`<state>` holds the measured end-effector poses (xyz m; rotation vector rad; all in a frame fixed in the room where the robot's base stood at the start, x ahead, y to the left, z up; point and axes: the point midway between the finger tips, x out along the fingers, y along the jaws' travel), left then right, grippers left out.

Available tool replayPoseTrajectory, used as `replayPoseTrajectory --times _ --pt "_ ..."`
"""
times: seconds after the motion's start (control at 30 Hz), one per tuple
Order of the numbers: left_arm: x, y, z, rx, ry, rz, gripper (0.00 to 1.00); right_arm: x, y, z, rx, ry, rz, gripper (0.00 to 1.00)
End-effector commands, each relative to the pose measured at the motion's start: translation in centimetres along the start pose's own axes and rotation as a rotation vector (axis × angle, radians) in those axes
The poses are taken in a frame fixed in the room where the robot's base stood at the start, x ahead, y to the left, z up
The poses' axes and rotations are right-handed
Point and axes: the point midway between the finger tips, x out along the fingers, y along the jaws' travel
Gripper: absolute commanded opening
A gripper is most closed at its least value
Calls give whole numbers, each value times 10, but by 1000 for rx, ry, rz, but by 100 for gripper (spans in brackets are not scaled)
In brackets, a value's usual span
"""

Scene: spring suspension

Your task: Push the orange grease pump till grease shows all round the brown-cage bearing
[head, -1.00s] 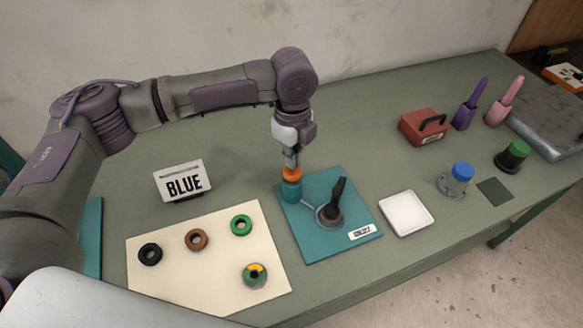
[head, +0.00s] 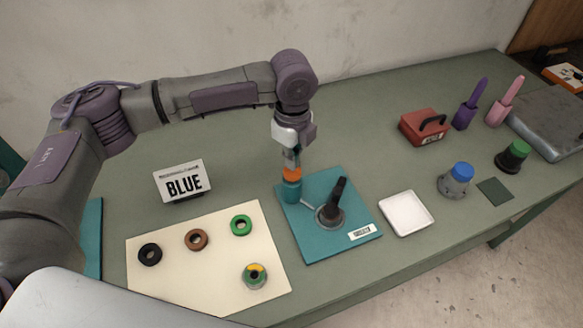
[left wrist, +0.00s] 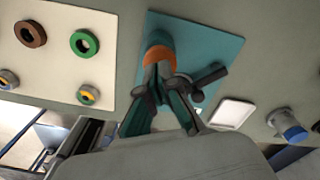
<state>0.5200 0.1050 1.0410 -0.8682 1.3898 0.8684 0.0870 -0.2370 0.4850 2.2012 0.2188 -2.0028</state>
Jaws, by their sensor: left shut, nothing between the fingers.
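The orange grease pump (head: 292,174) tops a teal cylinder on the teal base mat; it also shows in the left wrist view (left wrist: 159,57). My left gripper (head: 291,164) is shut and empty, pointing down with its fingertips at the orange top. They appear to touch it. A thin tube runs from the pump to a grey round dish (head: 330,222) with a black upright handle (head: 338,193). Any bearing inside this dish is hidden, and I see no grease there. A brown ring (head: 197,240) lies on the cream sheet. My right gripper is out of view.
The cream sheet (head: 190,285) also holds black, green and green-yellow rings. A "BLUE" sign (head: 184,181) stands behind it. Right of the teal mat (head: 312,250) are a white tray (head: 406,213), a blue-capped jar (head: 456,180) and a red box (head: 423,127).

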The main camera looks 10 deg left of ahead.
Motion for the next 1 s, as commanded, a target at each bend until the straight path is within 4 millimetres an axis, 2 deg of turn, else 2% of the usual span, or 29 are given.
replayPoseTrajectory --times 0.73,1.0 --pt "31 0 0 0 1 2 0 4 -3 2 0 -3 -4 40" --pt "31 0 0 1 1 2 0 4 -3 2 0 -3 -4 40"
